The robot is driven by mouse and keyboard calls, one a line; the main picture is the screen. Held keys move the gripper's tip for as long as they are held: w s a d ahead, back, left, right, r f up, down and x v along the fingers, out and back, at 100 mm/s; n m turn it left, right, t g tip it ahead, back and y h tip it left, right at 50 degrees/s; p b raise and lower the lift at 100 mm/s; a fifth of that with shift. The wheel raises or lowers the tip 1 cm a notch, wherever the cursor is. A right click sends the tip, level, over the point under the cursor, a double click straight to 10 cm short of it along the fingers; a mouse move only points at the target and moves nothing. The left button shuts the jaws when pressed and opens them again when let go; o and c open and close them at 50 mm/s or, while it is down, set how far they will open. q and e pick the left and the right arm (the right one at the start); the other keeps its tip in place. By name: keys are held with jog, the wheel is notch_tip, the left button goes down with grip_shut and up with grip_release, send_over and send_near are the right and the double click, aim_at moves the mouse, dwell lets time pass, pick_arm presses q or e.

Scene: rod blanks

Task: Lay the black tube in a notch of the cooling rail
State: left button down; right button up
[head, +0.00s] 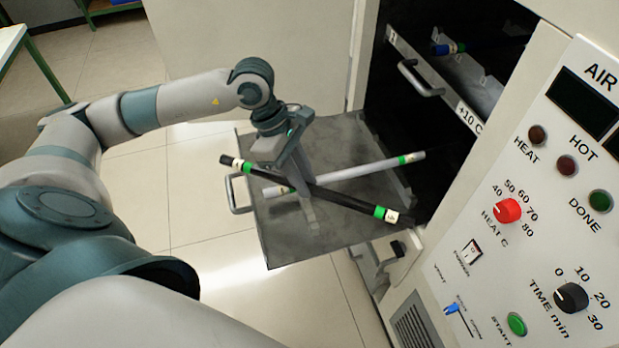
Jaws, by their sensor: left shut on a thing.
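The black tube (345,200) has a green band and a pale label near each end. My left gripper (298,180) is shut on it near its middle and holds it tilted across the picture, over a grey metal plate (292,243). A pale grey tube (348,173) with green bands lies on the plate, partly hidden behind the gripper and the black tube. In the dark opening at upper right is a grey rail (463,80) with small marks, which may be the cooling rail; its notches are too small to make out. My right gripper is not in view.
A dark tube with a blue band (449,48) is at the rail's far end. A bar handle (420,78) and a "+10 C" label (470,117) are by the opening. A control panel (545,200) with knobs stands at right. The plate has a handle (235,195) on its left.

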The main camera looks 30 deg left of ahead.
pick_arm(q)
jog(key=m, duration=0.1)
jog(key=m+g, duration=0.1)
jog(key=m, duration=0.1)
jog(key=shift+a+f, duration=0.1)
jog(key=shift+a, duration=0.25)
jog(key=m+g, duration=0.1)
jog(key=m, duration=0.3)
jog(key=shift+a+g, duration=0.15)
jog(key=shift+g, duration=0.25)
jog(key=m, duration=0.2)
jog(key=m+g+y, duration=0.1)
jog(key=m, duration=0.1)
jog(key=shift+s+a+r, duration=0.1)
jog(key=shift+s+r, duration=0.1)
jog(key=shift+r+m+g+y, duration=0.1)
jog(key=shift+m+g+y, duration=0.3)
jog(key=shift+m, duration=0.6)
jog(key=shift+d+m+y, duration=0.5)
jog(key=shift+m, duration=0.6)
jog(key=d+f+m+y+b, duration=0.1)
jog(key=d+m+b, duration=0.1)
jog(key=d+m, duration=0.2)
jog(key=shift+d+m+g+y, duration=0.3)
jog(key=shift+d+m+y, duration=0.1)
jog(key=shift+d, duration=0.85)
jog(key=shift+s, duration=0.15)
